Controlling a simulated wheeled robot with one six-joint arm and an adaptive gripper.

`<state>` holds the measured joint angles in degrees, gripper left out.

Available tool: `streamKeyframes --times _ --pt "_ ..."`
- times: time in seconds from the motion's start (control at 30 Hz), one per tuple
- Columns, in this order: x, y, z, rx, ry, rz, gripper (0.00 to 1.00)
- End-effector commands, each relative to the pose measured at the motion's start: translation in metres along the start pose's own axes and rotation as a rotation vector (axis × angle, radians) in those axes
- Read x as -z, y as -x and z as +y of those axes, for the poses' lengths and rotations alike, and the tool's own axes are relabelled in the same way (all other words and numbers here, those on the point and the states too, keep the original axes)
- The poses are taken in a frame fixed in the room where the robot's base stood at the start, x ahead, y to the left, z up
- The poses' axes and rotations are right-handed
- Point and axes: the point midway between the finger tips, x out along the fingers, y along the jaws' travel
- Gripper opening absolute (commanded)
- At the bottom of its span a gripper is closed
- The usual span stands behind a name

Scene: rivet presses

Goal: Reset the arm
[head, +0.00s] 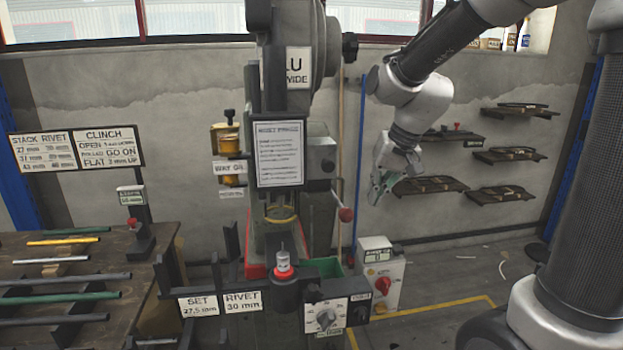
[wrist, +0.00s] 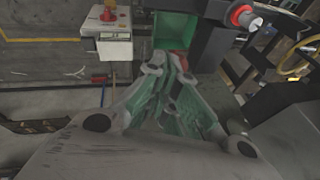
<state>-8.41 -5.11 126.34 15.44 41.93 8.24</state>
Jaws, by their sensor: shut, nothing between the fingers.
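My gripper (head: 377,190) shows in the head view to the right of the press, in front of the back wall and below my forearm. It points down and to the left, and its fingers are together with nothing held. In the wrist view my gripper (wrist: 178,62) shows its green-padded fingers converging at the tips, in front of a green bin. The rivet press (head: 300,115) stands in the middle of the head view, apart from my gripper. A rivet sits upright on its red-ringed holder (head: 284,268).
A control box (head: 382,275) with a red knob stands on the floor below my gripper. A bench (head: 90,270) with rods is at left. Wall shelves (head: 515,155) hang at right. The press's dial panel (head: 326,317) juts forward. Open floor lies at the right.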

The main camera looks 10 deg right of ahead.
Motion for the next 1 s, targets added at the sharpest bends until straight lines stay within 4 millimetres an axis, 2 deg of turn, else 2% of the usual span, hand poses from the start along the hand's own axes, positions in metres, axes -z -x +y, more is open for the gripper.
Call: streamKeyframes --times 0.07,0.13,0.4,0.53,0.63,0.77,1.0 --pt "-0.013 -0.003 0.008 -0.025 0.035 -0.043 0.00" --pt "-0.033 -0.002 0.020 -0.056 0.081 -0.090 0.00" --pt "-0.120 0.066 0.083 -0.165 0.224 -0.086 0.00" --pt "-0.151 0.091 0.105 -0.201 0.237 -0.022 0.00" --pt "-0.163 0.104 0.113 -0.212 0.229 0.040 0.00" --pt "-0.166 0.116 0.115 -0.210 0.218 0.100 0.00" --pt "-0.166 0.120 0.116 -0.211 0.209 0.114 0.00"
